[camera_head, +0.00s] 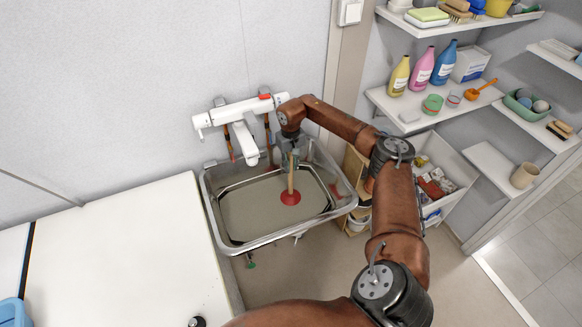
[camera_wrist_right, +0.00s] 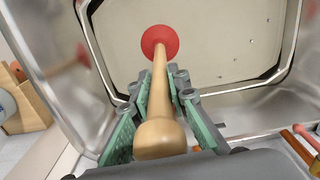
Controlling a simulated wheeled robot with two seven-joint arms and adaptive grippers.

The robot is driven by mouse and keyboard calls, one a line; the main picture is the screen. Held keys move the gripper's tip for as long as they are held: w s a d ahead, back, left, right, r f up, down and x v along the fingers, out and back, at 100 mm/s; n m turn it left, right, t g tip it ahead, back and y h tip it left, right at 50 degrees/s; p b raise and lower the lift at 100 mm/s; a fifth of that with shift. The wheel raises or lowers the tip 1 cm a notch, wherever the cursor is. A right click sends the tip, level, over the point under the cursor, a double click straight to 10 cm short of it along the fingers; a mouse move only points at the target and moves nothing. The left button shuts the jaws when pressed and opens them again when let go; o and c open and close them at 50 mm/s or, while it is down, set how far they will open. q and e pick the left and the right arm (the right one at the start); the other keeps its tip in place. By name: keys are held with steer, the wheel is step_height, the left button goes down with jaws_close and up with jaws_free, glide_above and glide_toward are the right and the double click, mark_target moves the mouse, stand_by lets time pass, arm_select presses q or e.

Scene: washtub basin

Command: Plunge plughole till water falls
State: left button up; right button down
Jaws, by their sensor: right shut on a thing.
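A plunger with a wooden handle (camera_head: 291,176) and a red rubber cup (camera_head: 290,197) stands in the metal washtub basin (camera_head: 222,236). My right gripper (camera_head: 291,156) is shut on the upper part of the handle, above the basin. In the right wrist view the handle (camera_wrist_right: 160,105) runs between the green-padded fingers (camera_wrist_right: 160,110) down to the red cup (camera_wrist_right: 160,41) near the basin floor. The plughole is not visible, and I cannot tell whether the cup covers it. I cannot clearly make out the water level. My left gripper is not in view.
A white tap (camera_head: 242,126) on the wall reaches over the back of the basin. A white worktop (camera_head: 125,255) lies to the left. Shelves with bottles (camera_head: 422,70) and a box of items (camera_head: 435,185) stand to the right.

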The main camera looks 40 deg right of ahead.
steer(key=shift+f, duration=0.25)
stand_by(0.4)
steer(key=shift+f+b, duration=0.35)
steer(key=shift+b, duration=0.1)
steer(key=shift+f, duration=0.1)
steer(key=shift+s+f, duration=0.1)
steer(key=shift+f, duration=0.15)
steer(key=shift+r, duration=0.15)
steer(key=shift+r, duration=0.6)
steer(key=shift+f, duration=0.2)
